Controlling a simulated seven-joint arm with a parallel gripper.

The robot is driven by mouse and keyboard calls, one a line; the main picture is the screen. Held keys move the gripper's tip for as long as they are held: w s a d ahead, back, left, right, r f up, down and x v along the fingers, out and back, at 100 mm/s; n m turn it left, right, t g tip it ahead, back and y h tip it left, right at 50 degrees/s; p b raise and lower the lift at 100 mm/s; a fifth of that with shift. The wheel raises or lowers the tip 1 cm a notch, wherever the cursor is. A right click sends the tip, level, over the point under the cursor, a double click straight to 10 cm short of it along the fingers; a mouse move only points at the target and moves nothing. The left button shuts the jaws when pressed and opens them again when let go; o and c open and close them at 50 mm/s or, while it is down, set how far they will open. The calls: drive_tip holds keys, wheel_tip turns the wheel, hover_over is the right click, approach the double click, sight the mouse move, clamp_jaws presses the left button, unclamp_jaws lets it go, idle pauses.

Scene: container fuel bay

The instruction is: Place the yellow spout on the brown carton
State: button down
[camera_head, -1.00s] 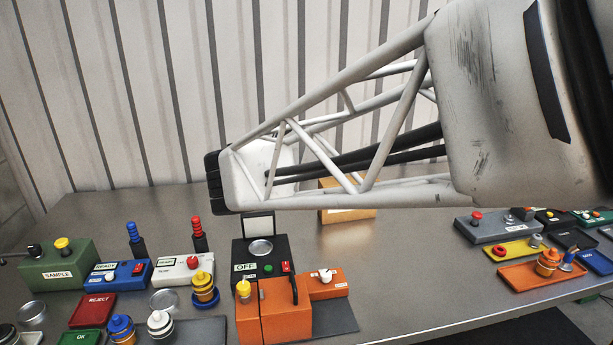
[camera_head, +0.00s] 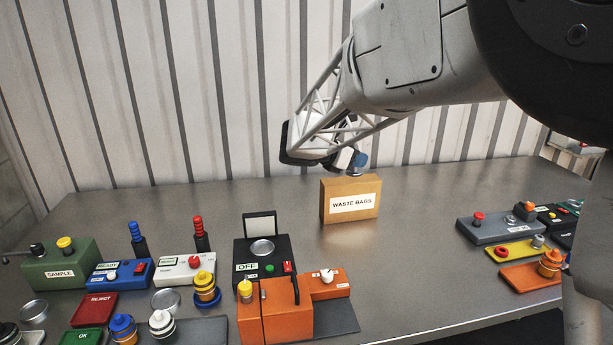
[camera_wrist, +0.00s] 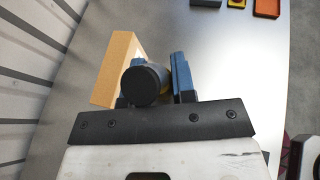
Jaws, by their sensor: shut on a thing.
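The brown carton (camera_head: 350,184), labelled "WASTE BAGS", stands upright on the grey table; it also shows beside my fingers in the wrist view (camera_wrist: 112,62). My gripper (camera_head: 347,163) is above the carton's top edge, and I cannot tell whether anything touches it. In the wrist view my gripper (camera_wrist: 157,85) is shut between its blue fingers on a black, round-ended thing (camera_wrist: 144,84). The rest of that thing is mostly hidden, and no clear yellow shows on it. I cannot confirm that it is the yellow spout.
Table around the carton is clear.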

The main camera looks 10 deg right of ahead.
wheel_tip(320, 180, down, 6)
drive_tip(key=w+d+g, duration=0.1)
drive_tip(key=d, duration=0.1)
drive_tip(key=shift+d+r+m, duration=0.15)
drive_tip(key=shift+d+m, duration=0.25)
hover_over(352, 179)
drive_tip(key=shift+a+f, duration=0.1)
drive_tip(key=shift+f, duration=0.65)
drive_tip(key=shift+f, duration=0.1)
idle(0.3)
drive_tip(key=shift+f+h, duration=0.3)
drive_tip(key=shift+f, duration=1.35)
drive_tip(key=shift+f, duration=0.1)
